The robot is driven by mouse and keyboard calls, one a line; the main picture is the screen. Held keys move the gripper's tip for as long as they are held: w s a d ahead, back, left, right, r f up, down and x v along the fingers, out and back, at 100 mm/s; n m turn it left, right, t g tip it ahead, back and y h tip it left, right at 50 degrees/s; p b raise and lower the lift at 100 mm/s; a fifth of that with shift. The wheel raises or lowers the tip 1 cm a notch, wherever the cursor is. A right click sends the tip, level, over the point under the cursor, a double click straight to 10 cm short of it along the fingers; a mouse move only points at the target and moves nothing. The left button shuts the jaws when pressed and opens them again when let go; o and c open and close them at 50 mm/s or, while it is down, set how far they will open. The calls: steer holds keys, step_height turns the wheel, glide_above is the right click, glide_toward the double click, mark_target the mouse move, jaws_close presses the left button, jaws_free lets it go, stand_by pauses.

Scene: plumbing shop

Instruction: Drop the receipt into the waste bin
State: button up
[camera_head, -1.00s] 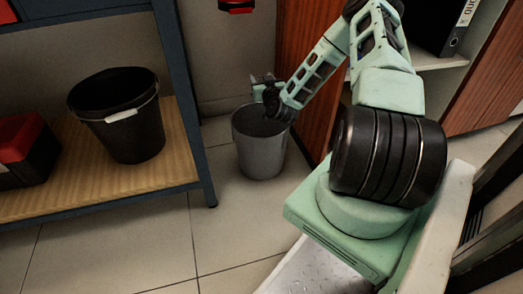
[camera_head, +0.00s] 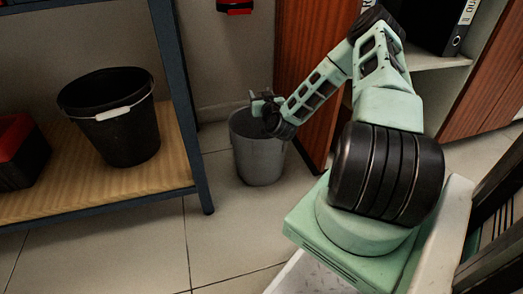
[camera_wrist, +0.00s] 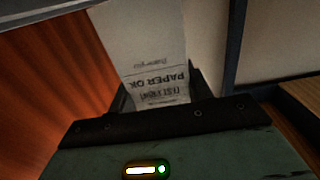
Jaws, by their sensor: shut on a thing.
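The receipt (camera_wrist: 145,55) is a white paper strip with printed text, seen in the wrist view. It sticks out from between the fingers of my gripper (camera_wrist: 160,100), which is shut on it. In the head view the receipt cannot be made out. The waste bin (camera_head: 258,160) is a grey round bin on the floor between the shelf and the wooden cabinet. In the head view my gripper (camera_head: 263,103) is at the bin's rim, seemingly over its opening; the exact height is hard to tell. The bin is not clearly seen in the wrist view.
A black bucket (camera_head: 112,120) with a white handle grip stands on the lower wooden shelf (camera_head: 95,190) at left, beside a red and black box (camera_head: 20,150). A shelf post (camera_head: 180,110) stands left of the bin. A wooden cabinet panel (camera_head: 305,70) is close on the right.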

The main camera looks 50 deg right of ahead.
steer(key=o, duration=1)
steer(key=shift+r, duration=0.1)
step_height(320, 180, up, 10)
steer(key=p, duration=0.6)
